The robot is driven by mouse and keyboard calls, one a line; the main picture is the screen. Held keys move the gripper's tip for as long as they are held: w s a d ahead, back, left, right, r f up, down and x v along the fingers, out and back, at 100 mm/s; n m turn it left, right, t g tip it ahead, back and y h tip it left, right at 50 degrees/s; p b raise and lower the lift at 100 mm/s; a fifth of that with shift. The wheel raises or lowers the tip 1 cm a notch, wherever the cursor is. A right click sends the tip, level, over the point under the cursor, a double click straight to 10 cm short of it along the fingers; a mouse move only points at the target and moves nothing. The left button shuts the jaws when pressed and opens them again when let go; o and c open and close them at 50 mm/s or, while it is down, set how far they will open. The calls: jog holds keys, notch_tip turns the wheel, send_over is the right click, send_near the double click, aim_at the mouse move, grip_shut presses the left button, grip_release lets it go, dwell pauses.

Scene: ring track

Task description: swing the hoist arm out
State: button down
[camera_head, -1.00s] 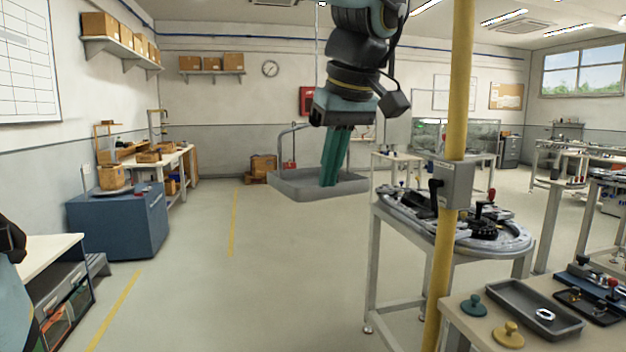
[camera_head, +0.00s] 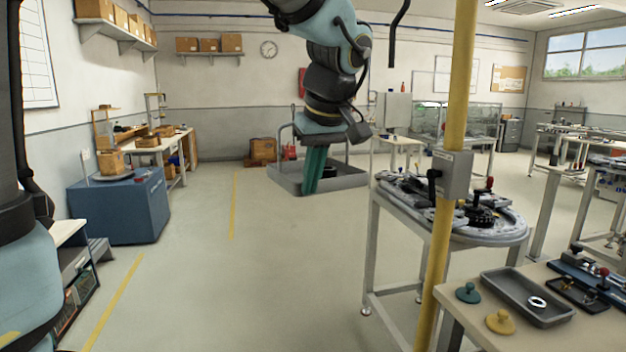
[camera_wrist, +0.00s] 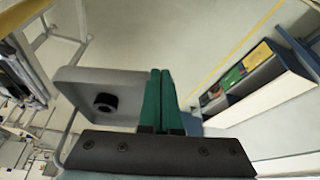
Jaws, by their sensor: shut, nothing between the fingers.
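No hoist arm can be made out for sure. A yellow post (camera_head: 450,222) stands upright at the right in the head view, carrying a grey box (camera_head: 455,174) with a black lever (camera_head: 433,186); its top is out of frame. A black hose-like piece (camera_head: 397,35) hangs at the top, and what bears it is hidden. My gripper (camera_head: 311,188) points down left of the post, its green fingers shut and empty. In the wrist view my gripper (camera_wrist: 160,72) shows the fingers pressed together, touching nothing.
A grey floor tray (camera_head: 345,180) lies behind my gripper; the wrist view shows a black round piece (camera_wrist: 105,102) in it. A ring-shaped table (camera_head: 510,233) and a bench (camera_head: 600,335) stand at right, a blue cabinet (camera_head: 118,215) at left. The middle floor is clear.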

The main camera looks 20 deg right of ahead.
jog(key=w, duration=0.3)
jog(key=w+a, duration=0.1)
jog(key=w, duration=0.3)
jog(key=w+a, duration=0.1)
jog(key=w, duration=0.2)
jog(key=shift+w+a, duration=0.2)
jog(key=shift+w, duration=0.1)
jog(key=shift+s, duration=0.1)
